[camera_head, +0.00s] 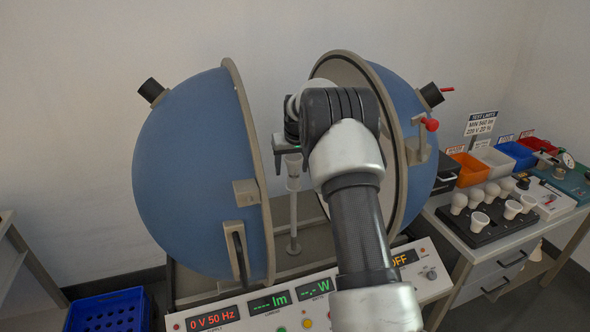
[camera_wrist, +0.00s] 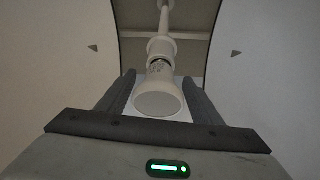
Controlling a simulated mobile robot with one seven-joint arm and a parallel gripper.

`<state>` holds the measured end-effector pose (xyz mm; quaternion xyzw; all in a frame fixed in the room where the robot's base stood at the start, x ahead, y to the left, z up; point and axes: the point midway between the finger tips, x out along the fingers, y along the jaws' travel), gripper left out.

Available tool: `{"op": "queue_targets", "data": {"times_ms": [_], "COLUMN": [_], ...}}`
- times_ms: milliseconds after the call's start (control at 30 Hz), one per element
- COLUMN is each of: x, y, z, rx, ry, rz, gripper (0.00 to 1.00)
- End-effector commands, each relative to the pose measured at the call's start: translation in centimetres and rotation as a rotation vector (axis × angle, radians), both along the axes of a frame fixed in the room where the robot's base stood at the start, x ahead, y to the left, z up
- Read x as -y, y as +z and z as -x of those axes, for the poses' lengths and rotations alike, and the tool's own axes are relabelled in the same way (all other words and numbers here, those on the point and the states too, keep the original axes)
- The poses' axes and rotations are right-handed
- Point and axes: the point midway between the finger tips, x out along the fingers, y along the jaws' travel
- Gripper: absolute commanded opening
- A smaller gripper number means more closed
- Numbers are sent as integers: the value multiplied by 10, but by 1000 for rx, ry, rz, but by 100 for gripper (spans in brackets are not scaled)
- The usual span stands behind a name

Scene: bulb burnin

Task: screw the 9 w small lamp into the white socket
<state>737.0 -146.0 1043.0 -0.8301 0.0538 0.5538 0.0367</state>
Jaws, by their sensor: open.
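A white lamp with a round, flat face (camera_wrist: 158,104) stands between the fingers of my gripper (camera_wrist: 158,100) in the wrist view. Its wattage marking cannot be read. The fingers are open, with a gap on each side of the lamp. The lamp's metal cap (camera_wrist: 159,67) shows as a narrow band at the mouth of the white socket (camera_wrist: 161,47); how deep it sits cannot be told. In the head view the socket (camera_head: 293,182) tops a pale upright post, with my gripper (camera_head: 288,148) just above it. My arm hides part of this area.
The blue sphere's left half (camera_head: 195,175) and right half (camera_head: 405,130) stand open around my arm. The control panel (camera_head: 310,310) in front reads 0 V and OFF. At right, a black rack (camera_head: 490,232) holds several white lamps, with coloured bins (camera_head: 470,170) behind.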

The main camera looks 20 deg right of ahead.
Motion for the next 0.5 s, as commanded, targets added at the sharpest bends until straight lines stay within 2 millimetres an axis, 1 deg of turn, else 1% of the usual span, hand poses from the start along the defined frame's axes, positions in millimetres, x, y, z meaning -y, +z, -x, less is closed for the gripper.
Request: {"op": "queue_targets", "data": {"times_ms": [167,500], "x": [-3,-17], "y": [2,6], "z": [-1,-5], "rx": [0,2], "ry": [272,846], "rz": [-5,-5], "gripper": [60,60]}}
